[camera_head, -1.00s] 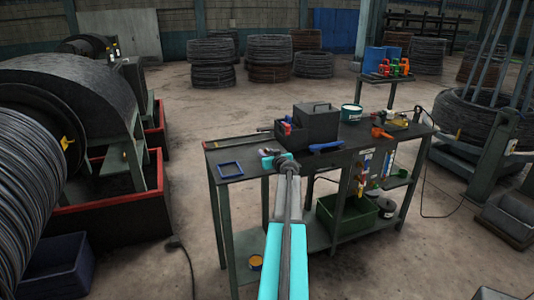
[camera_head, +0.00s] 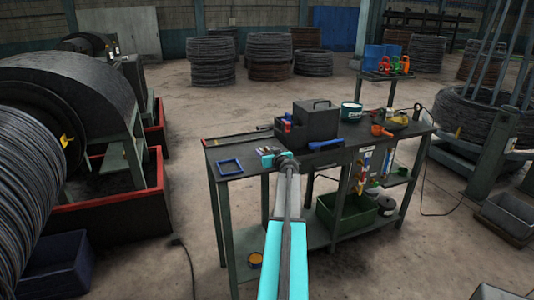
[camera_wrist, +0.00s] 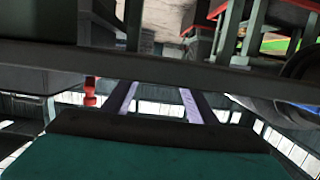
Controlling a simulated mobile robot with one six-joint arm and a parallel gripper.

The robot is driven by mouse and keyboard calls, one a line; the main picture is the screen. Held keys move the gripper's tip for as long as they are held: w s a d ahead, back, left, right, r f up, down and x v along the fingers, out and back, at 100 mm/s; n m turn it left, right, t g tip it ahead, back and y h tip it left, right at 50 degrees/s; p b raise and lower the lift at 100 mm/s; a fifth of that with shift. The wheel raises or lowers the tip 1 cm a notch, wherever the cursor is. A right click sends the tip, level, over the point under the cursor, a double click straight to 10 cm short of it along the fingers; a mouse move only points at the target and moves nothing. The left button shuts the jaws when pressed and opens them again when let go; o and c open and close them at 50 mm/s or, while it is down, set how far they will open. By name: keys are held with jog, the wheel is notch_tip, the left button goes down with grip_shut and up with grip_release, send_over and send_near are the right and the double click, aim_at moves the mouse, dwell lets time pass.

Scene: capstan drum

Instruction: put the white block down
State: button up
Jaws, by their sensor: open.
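My gripper (camera_head: 268,152) is at the left half of the dark workbench (camera_head: 205,156), by the black box, seen small and from behind my arm. In the wrist view its two dark fingers with pale inner faces (camera_wrist: 158,90) stand apart, with no block visible between them. I cannot make out the white block in either view; a small pale patch by the gripper in the head view is too small to tell.
A black box (camera_head: 316,122) with a handle and a blue-handled tool (camera_head: 327,144) are right of my gripper. Bare bench top lies around the blue frame.

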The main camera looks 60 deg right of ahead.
jog(key=shift+r+p, duration=0.15)
jog(key=shift+p, duration=0.15)
jog(key=shift+b+v, duration=0.75)
jog(key=shift+v, duration=0.95)
jog(key=b+v, duration=0.2)
jog(key=v, duration=0.6)
jog(key=shift+s+a+b, duration=0.2)
jog(key=shift+a+b, duration=0.05)
jog(key=shift+b, duration=0.1)
jog(key=shift+r, duration=0.1)
